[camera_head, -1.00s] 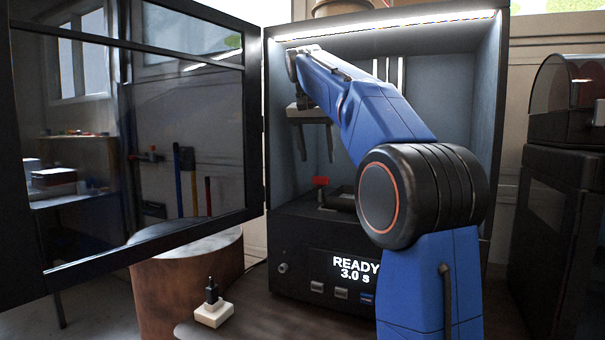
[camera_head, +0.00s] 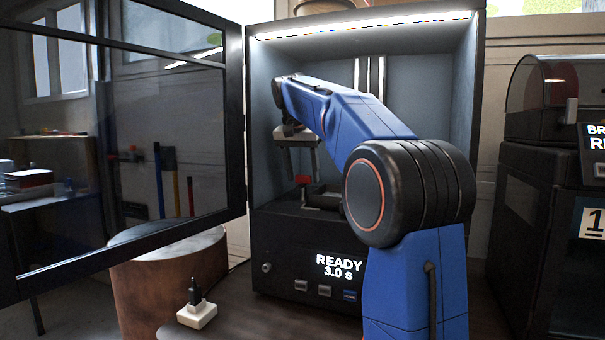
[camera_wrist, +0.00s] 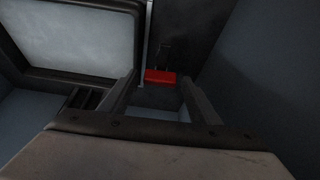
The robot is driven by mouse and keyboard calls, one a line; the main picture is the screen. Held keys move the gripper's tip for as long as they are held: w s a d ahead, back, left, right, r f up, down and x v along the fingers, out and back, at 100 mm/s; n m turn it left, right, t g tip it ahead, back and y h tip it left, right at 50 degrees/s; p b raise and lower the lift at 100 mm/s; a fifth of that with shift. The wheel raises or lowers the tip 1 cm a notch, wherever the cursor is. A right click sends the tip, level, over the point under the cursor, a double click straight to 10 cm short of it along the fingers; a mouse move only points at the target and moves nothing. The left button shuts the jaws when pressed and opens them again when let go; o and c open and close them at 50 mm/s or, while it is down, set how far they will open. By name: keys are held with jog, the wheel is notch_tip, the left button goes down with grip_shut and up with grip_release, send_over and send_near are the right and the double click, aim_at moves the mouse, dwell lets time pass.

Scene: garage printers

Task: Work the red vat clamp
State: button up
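The red vat clamp (camera_head: 303,180) is a small red block at the front left of the dark vat (camera_head: 322,199) inside the open printer cabinet. It also shows in the wrist view (camera_wrist: 160,76), ahead of and between my finger ends. My gripper (camera_head: 298,178) points down from the blue arm inside the cabinet, just above or beside the clamp; contact cannot be told in the head view. In the wrist view my gripper (camera_wrist: 158,88) has its two fingers apart with nothing between them but the view of the clamp. My arm hides the right part of the vat.
The printer's glass door (camera_head: 150,140) stands open at the left. The front panel display (camera_head: 338,267) reads READY 3.0 s, with buttons below. A small white block with a black plug-like top (camera_head: 197,312) sits on the bench. Another dark machine (camera_head: 545,190) stands at the right.

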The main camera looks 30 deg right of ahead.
jog(key=c, duration=0.8)
jog(key=n+t, duration=0.1)
jog(key=n, duration=0.2)
jog(key=shift+s+d+y, duration=0.1)
jog(key=shift+d+y, duration=0.05)
jog(key=shift+y, duration=0.25)
jog(key=n, duration=0.2)
jog(key=n+y, duration=0.1)
jog(key=n, duration=0.1)
jog(key=shift+d+n+t+y, duration=0.15)
jog(key=shift+n+t+y, duration=0.15)
jog(key=n+y, duration=0.1)
jog(key=n, duration=0.3)
jog(key=shift+d+y, duration=0.15)
jog(key=shift+y, duration=0.25)
jog(key=shift+n+y, duration=0.6)
jog(key=shift+n, duration=1.1)
